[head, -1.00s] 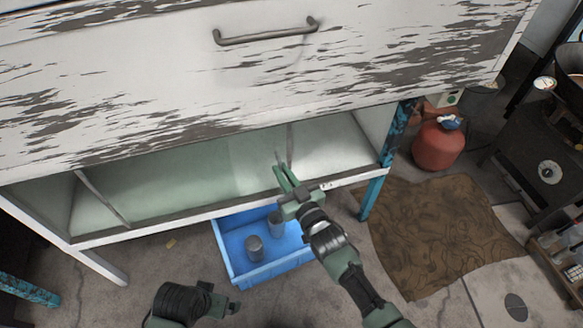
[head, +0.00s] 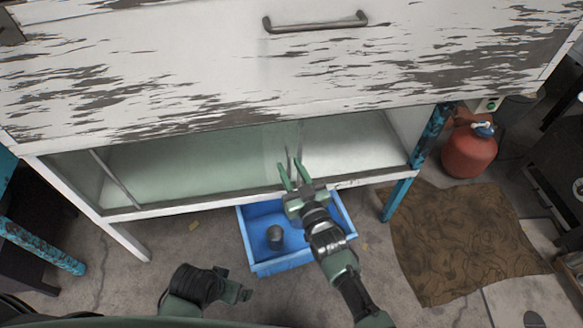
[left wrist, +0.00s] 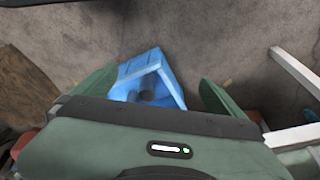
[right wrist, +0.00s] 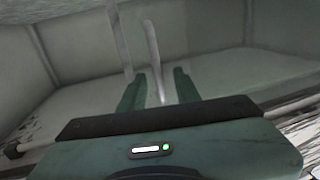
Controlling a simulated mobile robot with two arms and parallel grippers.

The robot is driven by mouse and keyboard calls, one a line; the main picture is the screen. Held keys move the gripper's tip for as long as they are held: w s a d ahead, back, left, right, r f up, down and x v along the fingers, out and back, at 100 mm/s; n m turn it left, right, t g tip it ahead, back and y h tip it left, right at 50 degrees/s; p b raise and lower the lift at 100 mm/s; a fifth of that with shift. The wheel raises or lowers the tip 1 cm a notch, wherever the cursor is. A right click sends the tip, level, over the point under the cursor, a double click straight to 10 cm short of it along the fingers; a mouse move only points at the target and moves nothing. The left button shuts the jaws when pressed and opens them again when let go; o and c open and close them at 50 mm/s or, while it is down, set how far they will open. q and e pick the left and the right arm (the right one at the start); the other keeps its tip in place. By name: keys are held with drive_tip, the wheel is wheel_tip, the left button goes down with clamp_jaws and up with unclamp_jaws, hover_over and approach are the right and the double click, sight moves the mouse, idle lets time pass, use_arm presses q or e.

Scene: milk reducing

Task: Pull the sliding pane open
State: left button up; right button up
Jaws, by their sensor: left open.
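The sliding pane (head: 195,168) is a greenish glass sheet in the low white cabinet, under the peeling white front. A thin upright bar, likely its handle, stands near its right edge and shows in the right wrist view (right wrist: 153,50). My right gripper (head: 290,168) is at this bar, fingers apart. In the right wrist view the bar's lower end appears between or just beyond the fingertips; contact cannot be told. A second upright strip (right wrist: 119,40) is left of it. My left gripper (head: 243,293) is low and away from the cabinet; its fingers are apart and empty in the left wrist view (left wrist: 155,80).
A blue crate (head: 256,268) with a grey can (head: 275,237) stands on the floor below the cabinet, under my right arm. A red gas bottle (head: 470,150) and brown mat (head: 465,240) are to the right. Teal legs (head: 400,195) flank the cabinet.

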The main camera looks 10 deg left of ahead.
drive_tip(key=shift+s+d, duration=0.2)
drive_tip(key=shift+s, duration=0.1)
use_arm(q)
drive_tip(key=f+p, duration=0.1)
drive_tip(key=f, duration=0.1)
drive_tip(key=s+f, duration=0.1)
drive_tip(key=f, duration=0.2)
drive_tip(key=shift+f+p, duration=0.25)
drive_tip(key=shift+p, duration=0.1)
use_arm(e)
drive_tip(key=v, duration=0.7)
